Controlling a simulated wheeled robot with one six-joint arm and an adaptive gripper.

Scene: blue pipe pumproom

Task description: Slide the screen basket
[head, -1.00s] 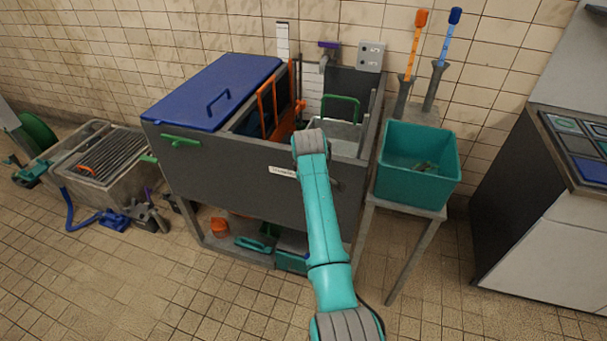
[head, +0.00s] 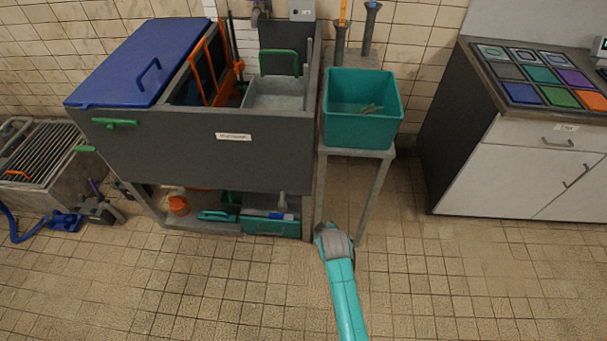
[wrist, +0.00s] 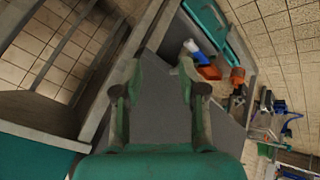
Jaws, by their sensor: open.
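The screen basket is most likely the light grey open box (head: 276,94) with a green handle (head: 279,62) at its back, set in the right part of the grey tank (head: 195,155). Its mesh is too small to make out. My arm comes up from the bottom of the head view and ends low, in front of the stand right of the tank; my gripper is hidden there. In the wrist view my gripper (wrist: 158,90) shows two fingers spread apart with nothing between them. A dark grey panel lies beyond them. The basket is not recognisable in the wrist view.
A teal bin (head: 363,125) stands on a narrow stand right of the tank. The tank has a blue lid (head: 140,62) and orange frames (head: 207,65). Tools lie on its lower shelf. A cabinet (head: 525,155) stands right; the front floor is clear.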

